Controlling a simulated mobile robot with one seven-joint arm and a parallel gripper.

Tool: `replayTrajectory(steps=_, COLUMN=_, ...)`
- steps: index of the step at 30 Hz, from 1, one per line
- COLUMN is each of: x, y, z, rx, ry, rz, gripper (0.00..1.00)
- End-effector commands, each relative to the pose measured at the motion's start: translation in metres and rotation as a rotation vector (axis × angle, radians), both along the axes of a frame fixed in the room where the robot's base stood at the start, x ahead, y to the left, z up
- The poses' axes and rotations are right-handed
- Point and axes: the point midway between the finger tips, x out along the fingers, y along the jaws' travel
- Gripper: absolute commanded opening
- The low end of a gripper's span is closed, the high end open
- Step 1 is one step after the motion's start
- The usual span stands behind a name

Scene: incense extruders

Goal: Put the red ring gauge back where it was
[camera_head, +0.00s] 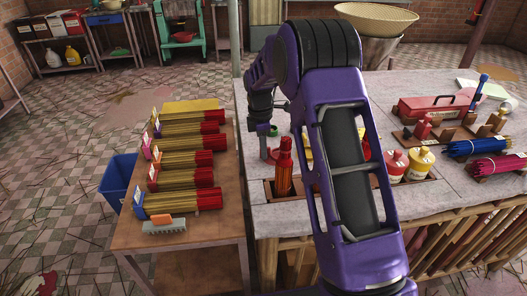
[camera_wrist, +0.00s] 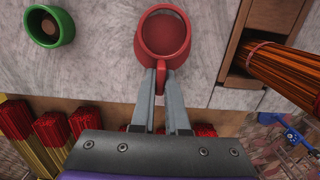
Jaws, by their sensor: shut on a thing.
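The red ring gauge (camera_wrist: 165,35) shows at the top middle of the wrist view, a round red ring with a small tab towards me. My gripper (camera_wrist: 161,78) is shut on this tab, with a finger on each side. The ring is over the pale stone worktop; I cannot tell whether it touches it. In the head view my gripper (camera_head: 263,146) is by the worktop's left edge, small and partly hidden. A green ring gauge (camera_wrist: 50,26) lies on the worktop to the left in the wrist view.
An upright red bundle (camera_head: 284,170) stands in a slot close to the gripper; it is at right in the wrist view (camera_wrist: 279,69). Red-tipped stick bundles (camera_head: 186,160) lie on the wooden side table. Red and cream bottles (camera_head: 418,162) stand beyond my arm.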

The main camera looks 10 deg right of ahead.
Motion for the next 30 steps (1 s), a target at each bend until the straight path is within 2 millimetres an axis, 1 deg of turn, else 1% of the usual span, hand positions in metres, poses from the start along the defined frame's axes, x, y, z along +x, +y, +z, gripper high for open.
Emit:
replayTrajectory(steps=1, x=0.0, y=0.0, z=-0.004, rx=0.0, ry=-0.001, rz=0.0, gripper=0.0)
replayTrajectory(steps=8, x=0.0, y=0.0, z=-0.004, rx=0.0, ry=-0.002, rz=0.0, gripper=0.0)
replayTrajectory(steps=12, x=0.0, y=0.0, z=-0.008, rx=0.0, ry=-0.001, rz=0.0, gripper=0.0)
replayTrajectory(steps=13, x=0.0, y=0.0, z=-0.007, rx=-0.001, ry=-0.002, rz=0.0, gripper=0.16)
replayTrajectory(steps=17, x=0.0, y=0.0, z=-0.007, rx=-0.001, ry=-0.001, rz=0.0, gripper=0.39)
replayTrajectory(steps=18, x=0.0, y=0.0, z=-0.007, rx=-0.001, ry=-0.001, rz=0.0, gripper=0.42)
replayTrajectory(steps=26, x=0.0, y=0.0, z=-0.006, rx=-0.001, ry=-0.002, rz=0.0, gripper=0.42)
replayTrajectory(steps=30, x=0.001, y=0.0, z=0.004, rx=0.0, ry=-0.004, rz=0.0, gripper=0.42)
